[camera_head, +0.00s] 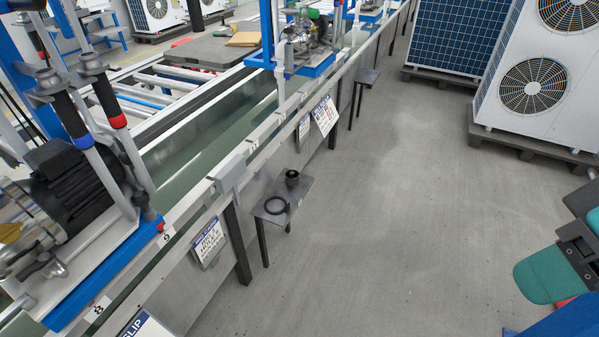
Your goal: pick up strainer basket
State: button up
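A small black cup-shaped part (292,179), which looks like the strainer basket, stands upright on a small grey side shelf (304,189) in the head view. A flat black ring (276,205) lies on the same shelf, in front of it and to its left. Black and green parts at the right edge look like my gripper (574,245). They are cut off by the frame, far to the right of the shelf and apart from it. I see nothing held there, and whether the fingers are open or shut is unclear.
A long conveyor line (200,150) runs along the left, with a pump station (75,195) near and another (308,35) farther back. Sign plates (208,240) hang on its side. A second small shelf (368,77) stands farther along. White fan units (530,90) stand on pallets. The grey floor (400,220) is clear.

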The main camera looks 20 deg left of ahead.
aim_at(292, 176)
jog(key=u, duration=0.25)
jog(key=i, duration=0.6)
jog(key=u, duration=1.15)
jog(key=i, duration=0.6)
jog(key=u, duration=0.5)
jog(key=i, duration=0.9)
